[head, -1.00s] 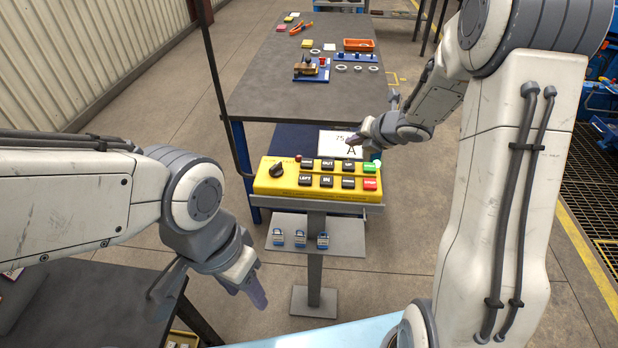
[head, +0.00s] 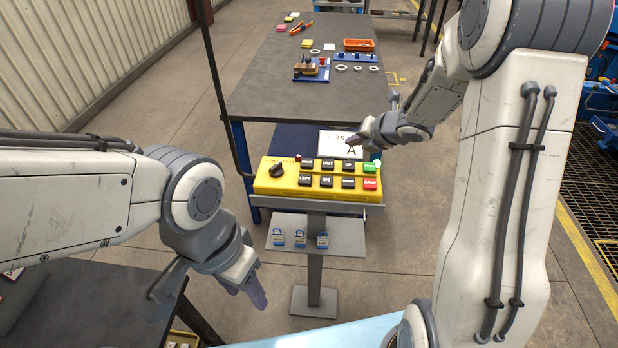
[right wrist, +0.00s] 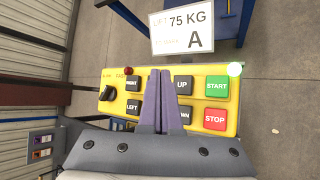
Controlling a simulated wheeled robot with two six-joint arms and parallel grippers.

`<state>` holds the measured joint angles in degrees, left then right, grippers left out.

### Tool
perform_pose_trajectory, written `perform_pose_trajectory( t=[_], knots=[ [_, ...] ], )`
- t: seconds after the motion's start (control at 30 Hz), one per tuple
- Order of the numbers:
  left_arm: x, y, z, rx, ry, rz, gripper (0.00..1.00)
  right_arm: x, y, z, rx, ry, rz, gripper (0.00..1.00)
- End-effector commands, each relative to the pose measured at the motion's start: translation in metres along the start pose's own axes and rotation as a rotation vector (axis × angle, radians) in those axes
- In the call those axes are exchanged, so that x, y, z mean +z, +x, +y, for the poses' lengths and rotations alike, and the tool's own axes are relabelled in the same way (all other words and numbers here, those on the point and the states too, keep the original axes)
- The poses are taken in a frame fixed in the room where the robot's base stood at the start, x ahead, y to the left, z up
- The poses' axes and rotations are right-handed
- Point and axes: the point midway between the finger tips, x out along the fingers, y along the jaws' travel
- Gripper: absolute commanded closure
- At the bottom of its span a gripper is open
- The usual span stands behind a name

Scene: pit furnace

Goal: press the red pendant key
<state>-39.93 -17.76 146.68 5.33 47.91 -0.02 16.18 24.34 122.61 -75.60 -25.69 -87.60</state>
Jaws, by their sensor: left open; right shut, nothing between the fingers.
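The yellow pendant box (head: 318,193) lies on a stand and carries two rows of keys. Its red STOP key (head: 370,184) is at the right end of the near row, below the green START key (head: 370,168). In the right wrist view the red key (right wrist: 215,117) is right of my gripper fingers. My right gripper (head: 352,147) is shut and empty beyond the box's far edge. Its fingers (right wrist: 160,72) overlap the middle keys in the wrist view, hiding some; contact is not visible. My left gripper (head: 208,302) is open and empty, left of the stand.
A pale lamp (right wrist: 235,69) glows by the green key. A dark knob (head: 277,171) sits at the box's left. A "75 KG A" sign (head: 340,143) stands behind. A workbench (head: 270,75) is beyond.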

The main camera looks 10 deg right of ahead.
Motion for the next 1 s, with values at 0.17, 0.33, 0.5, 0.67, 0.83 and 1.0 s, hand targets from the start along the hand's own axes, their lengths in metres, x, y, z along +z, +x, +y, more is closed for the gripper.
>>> perform_pose_trajectory(
  t=[0.17, 0.33, 0.5, 0.67, 0.83, 1.0],
  knots=[
    [0.000, 0.000, 0.000, 0.000, 0.000, 0.000, 0.50, 0.000, 0.000, 0.000, 0.000, 0.000, 0.000, 1.00],
    [0.000, 0.000, 0.000, 0.000, 0.000, 0.000, 0.50, -0.001, -0.001, 0.005, -0.008, 0.027, -0.007, 1.00],
    [0.000, 0.000, 0.000, 0.000, 0.000, 0.000, 0.50, -0.016, -0.018, 0.046, -0.090, 0.332, -0.064, 1.00],
    [0.000, 0.000, 0.000, 0.000, 0.000, 0.000, 0.50, -0.087, -0.066, 0.089, -0.243, 0.944, -0.115, 1.00],
    [0.000, 0.000, 0.000, 0.000, 0.000, 0.000, 0.50, -0.187, -0.126, 0.100, -0.465, 1.482, -0.111, 1.00],
    [0.000, 0.000, 0.000, 0.000, 0.000, 0.000, 0.50, -0.266, -0.180, 0.098, -0.702, 1.796, -0.109, 1.00]
  ],
)
